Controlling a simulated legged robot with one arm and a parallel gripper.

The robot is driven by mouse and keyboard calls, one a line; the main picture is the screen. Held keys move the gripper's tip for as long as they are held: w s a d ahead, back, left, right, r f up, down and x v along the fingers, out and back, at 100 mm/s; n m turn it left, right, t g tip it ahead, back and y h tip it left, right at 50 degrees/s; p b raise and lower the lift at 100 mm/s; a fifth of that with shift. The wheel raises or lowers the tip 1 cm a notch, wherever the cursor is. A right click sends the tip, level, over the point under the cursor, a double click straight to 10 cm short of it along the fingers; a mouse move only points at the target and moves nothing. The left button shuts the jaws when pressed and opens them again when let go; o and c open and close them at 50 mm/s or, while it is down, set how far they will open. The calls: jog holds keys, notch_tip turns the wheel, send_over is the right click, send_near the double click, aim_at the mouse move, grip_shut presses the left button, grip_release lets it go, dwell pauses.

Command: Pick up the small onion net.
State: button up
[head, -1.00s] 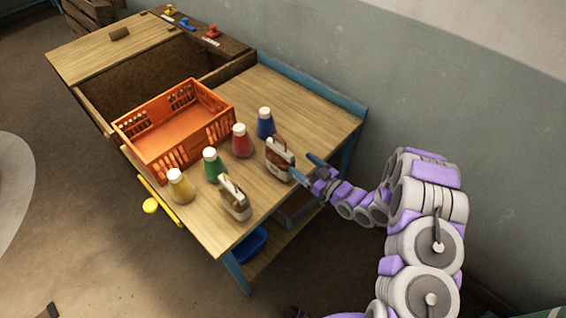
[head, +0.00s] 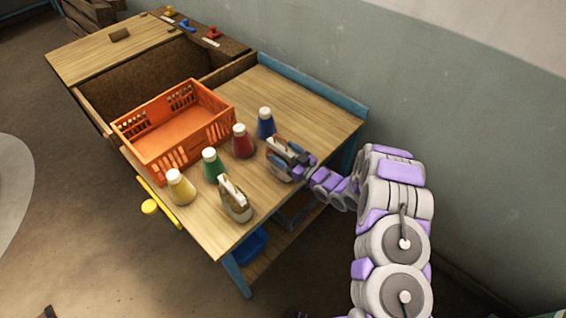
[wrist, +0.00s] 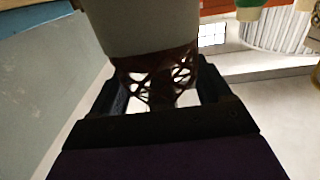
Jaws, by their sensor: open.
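The small onion net (head: 275,174) stands at the table's right front part, partly covered by my gripper in the head view. In the wrist view its brown netting (wrist: 158,78) shows below a pale grey-white band. My gripper (head: 285,156) is open around it, with one dark finger on each side of the netting; the fingers (wrist: 162,68) also show in the wrist view. I cannot tell whether either finger touches it. A similar bag (head: 235,200) with a white top stands nearer the front edge.
Blue (head: 265,124), red (head: 242,143), green (head: 212,166) and yellow (head: 181,188) bottles with white caps stand in a row behind the bags. An orange crate (head: 218,128) sits beyond them. The wooden table (head: 310,110) is bare at the back right.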

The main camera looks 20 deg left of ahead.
jog(key=shift+a+f, duration=0.2)
jog(key=shift+a, duration=0.65)
jog(key=shift+c, duration=1.2)
jog(key=shift+d+r, duration=0.3)
jog(key=shift+d, duration=0.65)
jog(key=c, duration=0.6)
jog(key=shift+a, duration=0.1)
jog(key=c, duration=0.3)
jog(key=shift+s+a+f, duration=0.1)
jog(key=shift+a+f, duration=0.05)
jog(key=shift+a, duration=0.25)
jog(key=shift+c, duration=1.4)
jog(key=shift+f, duration=0.1)
grip_shut()
jog(key=shift+d, duration=0.1)
